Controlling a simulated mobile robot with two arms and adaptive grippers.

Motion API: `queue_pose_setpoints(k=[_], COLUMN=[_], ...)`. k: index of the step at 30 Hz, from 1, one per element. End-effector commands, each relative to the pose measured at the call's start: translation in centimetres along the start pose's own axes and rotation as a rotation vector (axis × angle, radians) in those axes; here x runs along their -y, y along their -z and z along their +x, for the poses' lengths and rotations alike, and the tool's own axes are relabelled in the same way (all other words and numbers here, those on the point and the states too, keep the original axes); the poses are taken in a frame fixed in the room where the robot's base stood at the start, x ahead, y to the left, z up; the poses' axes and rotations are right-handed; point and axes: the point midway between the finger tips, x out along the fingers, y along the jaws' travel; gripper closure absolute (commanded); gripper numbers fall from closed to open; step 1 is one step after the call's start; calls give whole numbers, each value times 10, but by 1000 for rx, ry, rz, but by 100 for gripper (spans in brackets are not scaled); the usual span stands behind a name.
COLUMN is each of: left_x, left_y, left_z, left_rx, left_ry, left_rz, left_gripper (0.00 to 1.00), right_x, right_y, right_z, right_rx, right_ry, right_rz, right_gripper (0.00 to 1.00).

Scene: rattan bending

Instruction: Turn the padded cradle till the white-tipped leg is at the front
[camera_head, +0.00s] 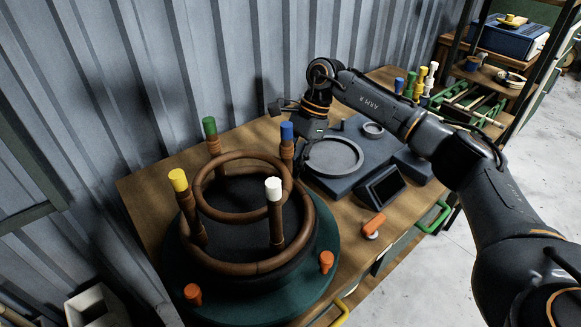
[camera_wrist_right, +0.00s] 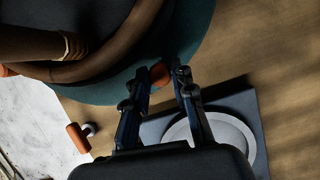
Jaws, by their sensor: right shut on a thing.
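The padded cradle (camera_head: 240,212) is a dark pad on a round green base, carrying a brown rattan frame. Its upright legs have a white tip (camera_head: 273,189), a yellow tip (camera_head: 178,180), a green tip (camera_head: 209,126) and a blue tip (camera_head: 287,130). The white-tipped leg stands at the lower right of the ring. Orange knobs (camera_head: 193,294) (camera_head: 326,262) stand on the base rim. My right gripper (camera_wrist_right: 162,78) is shut on another orange knob (camera_wrist_right: 160,74) at the rim; in the head view its fingers are largely hidden near the blue-tipped leg. My left gripper is out of view.
A grey device with a round plate (camera_head: 333,157) and a dark screen (camera_head: 382,187) stands right of the cradle. An orange-handled tool (camera_head: 374,224) lies near the bench edge. A corrugated wall (camera_head: 130,80) is close behind. Green racks (camera_head: 470,104) stand farther right.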

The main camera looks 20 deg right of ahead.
Motion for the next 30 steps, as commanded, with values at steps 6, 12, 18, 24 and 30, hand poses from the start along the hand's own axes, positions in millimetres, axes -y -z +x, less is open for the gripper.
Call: queue_pose_setpoints(k=[6,12,18,24,30], left_x=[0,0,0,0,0], left_y=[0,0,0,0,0], left_z=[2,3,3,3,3], left_rx=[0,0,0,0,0], left_ry=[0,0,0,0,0], left_rz=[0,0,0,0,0], left_gripper=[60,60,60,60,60], right_x=[2,2,2,2,2], right_y=[1,1,1,1,1], right_z=[-1,-2,-2,-2,-1], right_rx=[-1,-1,-1,-1,-1], right_ry=[-4,-6,-6,-7,-8], right_rz=[-19,-23,-22,-22,-22], right_gripper=[100,100,100,52,52])
